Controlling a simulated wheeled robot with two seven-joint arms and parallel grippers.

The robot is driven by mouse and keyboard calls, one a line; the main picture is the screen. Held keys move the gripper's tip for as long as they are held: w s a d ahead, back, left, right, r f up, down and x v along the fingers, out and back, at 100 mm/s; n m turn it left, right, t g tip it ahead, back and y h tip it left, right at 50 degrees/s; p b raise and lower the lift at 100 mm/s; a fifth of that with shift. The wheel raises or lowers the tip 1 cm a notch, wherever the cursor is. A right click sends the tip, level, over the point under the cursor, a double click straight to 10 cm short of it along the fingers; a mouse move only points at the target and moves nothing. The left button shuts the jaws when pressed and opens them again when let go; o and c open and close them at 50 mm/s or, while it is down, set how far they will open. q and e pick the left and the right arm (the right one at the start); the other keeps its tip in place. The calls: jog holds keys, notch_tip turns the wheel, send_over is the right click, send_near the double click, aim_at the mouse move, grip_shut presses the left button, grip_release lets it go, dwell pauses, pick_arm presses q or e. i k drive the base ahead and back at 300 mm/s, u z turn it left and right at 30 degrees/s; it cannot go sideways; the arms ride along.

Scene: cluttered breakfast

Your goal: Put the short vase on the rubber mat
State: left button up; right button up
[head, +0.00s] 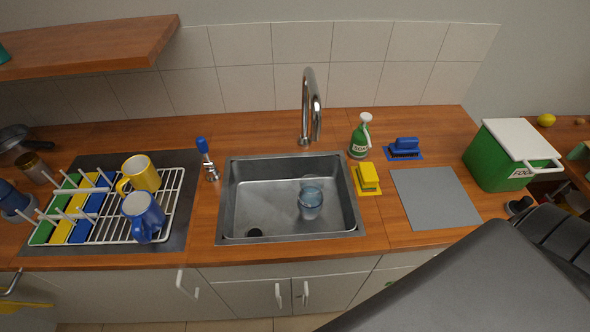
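A short, see-through blue glass vessel (311,203) stands upright in the sink, right of the basin's middle. It is the only thing in view that looks like a short vase. A flat grey mat (435,198) lies bare on the counter right of the sink. It looks like the rubber mat, though a darker mat (62,248) also lies under the dish rack. Neither of my grippers can be made out. A dark part of my arm fills the lower right and hides the counter's front edge there.
The steel sink (232,205) has a tall faucet (312,105) behind it. A green food bin (491,160) is at right. The rack (172,190) holds mugs and plates.

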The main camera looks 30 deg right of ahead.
aim_at(310, 202)
jog(key=z, duration=0.95)
